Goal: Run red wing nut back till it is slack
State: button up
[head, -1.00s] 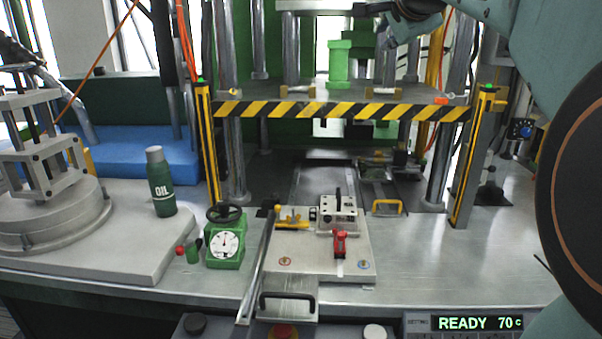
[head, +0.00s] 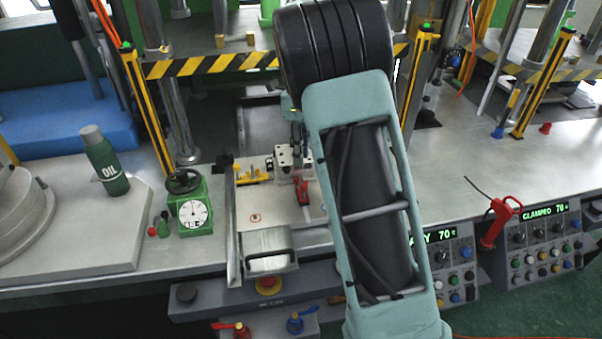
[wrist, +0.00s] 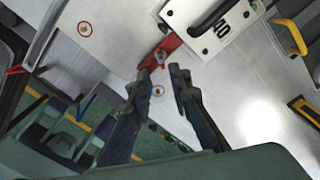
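A red part (head: 302,190) stands on the pale plate (head: 262,208), at the front of the white block (head: 290,158). It also shows in the wrist view (wrist: 160,52), just beyond my fingertips. Another red part with wing-like arms (head: 236,329) sits low on the front of the bench, left of a similar blue one (head: 295,322). The views do not settle which is the wing nut. My gripper (wrist: 163,77) is open and empty, its fingers apart and pointing toward the red part on the plate. My arm hides part of the plate in the head view.
A black handle (wrist: 212,18) rises from the block close by. A green dial gauge (head: 193,212) and an oil bottle (head: 105,160) stand to the left. A striped press edge (head: 200,64) is behind. The bench right of my arm is largely clear.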

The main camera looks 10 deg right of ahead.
aim_at(301, 180)
notch_tip(301, 180, down, 9)
jog(key=shift+r, duration=0.1)
jog(key=shift+c, duration=0.6)
grip_shut()
